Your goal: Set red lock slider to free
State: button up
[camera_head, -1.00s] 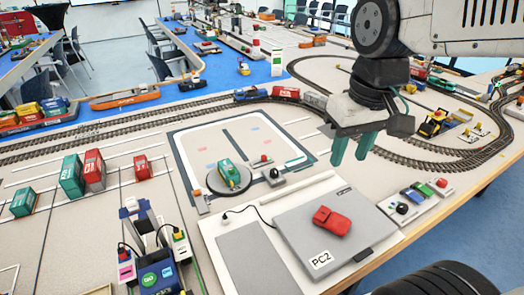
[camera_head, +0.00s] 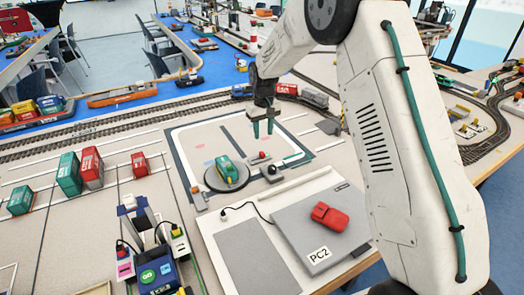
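I cannot tell for sure which part is the red lock slider. A small box with a red knob (camera_head: 260,157) sits beside the turntable (camera_head: 226,177), which carries a green and yellow vehicle (camera_head: 229,168). A box with a black knob (camera_head: 272,173) stands just in front of it. My gripper (camera_head: 263,134) points down above the white-outlined pad, a little beyond the red-knob box in the picture. Its two green fingers are apart with nothing between them. Any slider position or marking is too small to read.
Red and green containers (camera_head: 92,168) stand at the left, with a small crane (camera_head: 140,225) and blue control box (camera_head: 158,273) in front. Railway track (camera_head: 130,122) runs behind.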

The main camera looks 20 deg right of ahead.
aim_at(262, 152)
jog(key=f, duration=0.6)
jog(key=w+f, duration=0.1)
jog(key=f, duration=0.3)
jog(key=shift+a, duration=0.1)
grip_shut()
